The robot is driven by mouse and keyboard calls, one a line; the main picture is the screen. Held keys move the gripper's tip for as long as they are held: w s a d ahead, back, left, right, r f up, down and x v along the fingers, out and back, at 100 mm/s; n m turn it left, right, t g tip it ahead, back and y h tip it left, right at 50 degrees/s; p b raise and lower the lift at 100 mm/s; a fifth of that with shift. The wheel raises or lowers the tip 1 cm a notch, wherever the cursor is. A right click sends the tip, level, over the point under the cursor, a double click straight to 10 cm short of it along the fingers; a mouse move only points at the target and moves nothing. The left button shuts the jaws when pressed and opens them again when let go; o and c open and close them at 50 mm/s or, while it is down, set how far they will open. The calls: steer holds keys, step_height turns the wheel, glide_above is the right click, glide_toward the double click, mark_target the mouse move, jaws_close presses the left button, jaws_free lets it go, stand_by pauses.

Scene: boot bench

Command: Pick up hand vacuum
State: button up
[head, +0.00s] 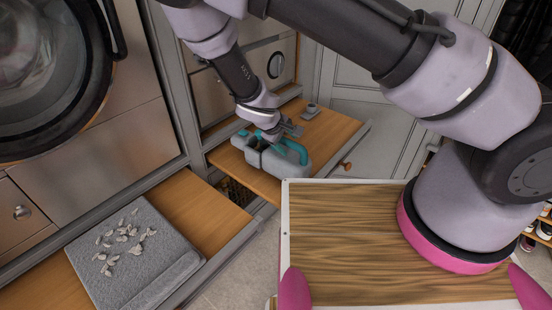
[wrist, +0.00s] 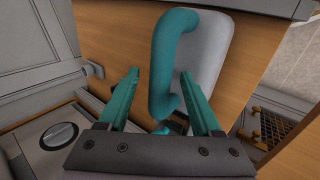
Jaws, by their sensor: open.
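The hand vacuum (head: 292,170) has a grey body and a teal handle. It lies on a pulled-out wooden shelf in the middle of the head view. In the wrist view its light grey body (wrist: 207,45) and curved teal handle (wrist: 163,60) show close up. My gripper (head: 272,135) is right at the vacuum in the head view, covering part of it. In the wrist view my gripper (wrist: 159,74) is open, with one teal finger on each side of the handle. The handle's lower end is partly hidden by the gripper. I cannot tell whether either finger touches it.
A small grey object (head: 310,111) sits farther back on the wooden shelf (head: 338,134). A grey tray with several pale chips (head: 128,262) is in an open drawer at lower left. A round-doored machine (head: 45,70) stands at left. A wood-grained top (head: 345,240) fills the lower right.

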steer(key=shift+f, duration=0.1)
steer(key=shift+c, duration=0.3)
jaws_close()
stand_by(1.1)
